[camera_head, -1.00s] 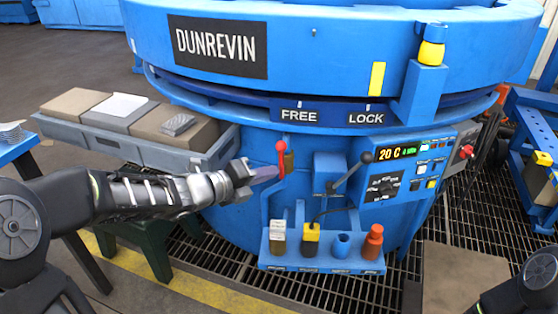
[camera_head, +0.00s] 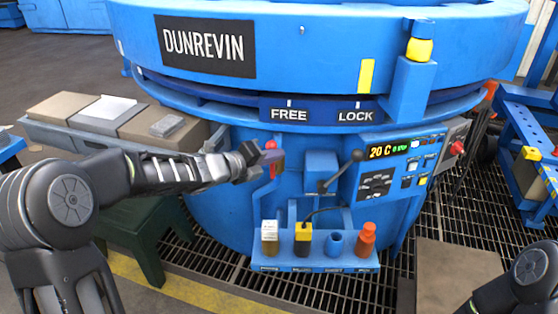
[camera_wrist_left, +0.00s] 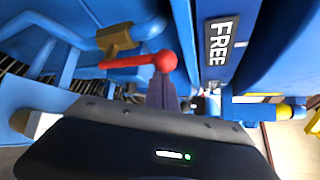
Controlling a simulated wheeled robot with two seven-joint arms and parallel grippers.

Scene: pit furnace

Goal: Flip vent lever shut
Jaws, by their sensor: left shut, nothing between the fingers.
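The vent lever (camera_head: 271,144) is red with a ball end and stands upright on the blue furnace front, below the FREE label. In the left wrist view the lever (camera_wrist_left: 130,62) runs sideways from a brass fitting (camera_wrist_left: 117,40) to its ball. My left gripper (camera_head: 277,157) is shut and empty, and its fingers partly cover the lever in the head view. In the left wrist view the fingertips (camera_wrist_left: 163,88) lie close beside the ball; I cannot tell whether they touch it. My right gripper is out of view; only part of that arm shows at the bottom right.
A black-knobbed lever (camera_head: 357,156) and a control panel (camera_head: 400,160) are to the right. A small blue shelf (camera_head: 315,262) with several coloured items juts out below. A grey tray (camera_head: 60,133) of blocks stands at the left. Grating (camera_head: 225,262) covers the floor.

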